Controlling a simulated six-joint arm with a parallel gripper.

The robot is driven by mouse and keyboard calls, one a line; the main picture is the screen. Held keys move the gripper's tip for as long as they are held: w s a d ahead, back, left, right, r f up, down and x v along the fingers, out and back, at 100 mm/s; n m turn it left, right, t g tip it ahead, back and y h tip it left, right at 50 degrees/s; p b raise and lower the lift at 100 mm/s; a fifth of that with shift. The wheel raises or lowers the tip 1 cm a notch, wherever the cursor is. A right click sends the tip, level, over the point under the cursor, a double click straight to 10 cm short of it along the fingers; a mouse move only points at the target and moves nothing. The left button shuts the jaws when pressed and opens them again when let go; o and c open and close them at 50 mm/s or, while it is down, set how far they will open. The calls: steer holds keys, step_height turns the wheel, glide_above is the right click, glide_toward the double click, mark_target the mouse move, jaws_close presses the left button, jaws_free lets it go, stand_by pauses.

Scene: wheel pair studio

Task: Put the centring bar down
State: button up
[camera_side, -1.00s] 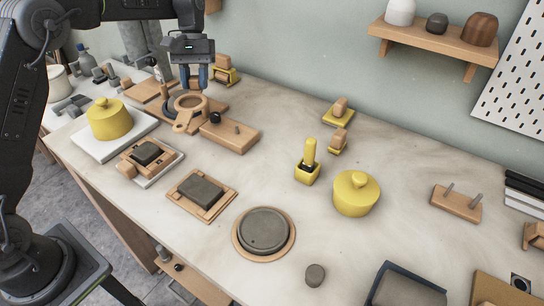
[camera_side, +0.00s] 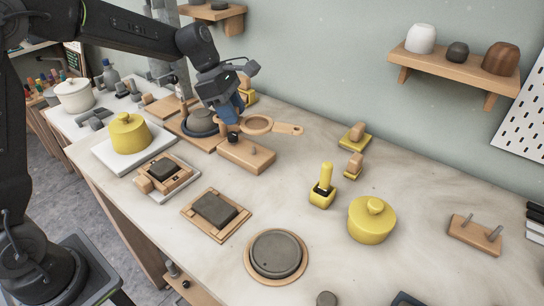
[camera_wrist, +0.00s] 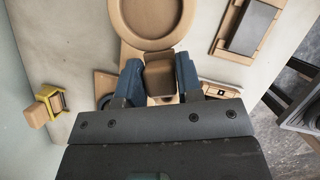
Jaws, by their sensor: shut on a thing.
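The centring bar (camera_side: 290,128) is a flat wooden piece with a ring and a handle. My gripper (camera_side: 236,112) is shut on its small wooden grip block, which shows between the blue fingers in the wrist view (camera_wrist: 160,76). In the side view the ring lies right of the fingers and the handle points right. The bar is over or just behind a wooden block (camera_side: 258,162) with a dark knob (camera_side: 232,137) and a peg. I cannot tell whether they touch. A round dark piece (camera_side: 198,122) stands uncovered on a wooden board left of my gripper.
A yellow lidded pot (camera_side: 129,133) stands on a white slab at left. A dark tile (camera_side: 214,208) lies on a wooden board in front. A yellow holder (camera_side: 322,190), another yellow pot (camera_side: 371,222) and a round dark disc (camera_side: 276,252) stand further right. Bare table lies between them.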

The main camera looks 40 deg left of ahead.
steer(key=shift+w+d+f, duration=0.4)
steer(key=shift+d+f, duration=0.85)
steer(key=shift+f, duration=0.2)
steer(key=shift+w+d+f, duration=0.35)
steer(key=shift+d+f, duration=0.95)
steer(key=shift+f, duration=0.15)
steer(key=shift+w+d+f, duration=0.4)
steer(key=shift+d+f, duration=0.85)
steer(key=shift+f, duration=0.2)
steer(key=shift+f, duration=0.1)
steer(key=shift+f, duration=0.5)
steer(key=o, duration=1)
steer(key=shift+r, duration=0.1)
steer(key=shift+r, duration=0.35)
steer(key=v, duration=1.2)
steer(key=shift+r, duration=0.2)
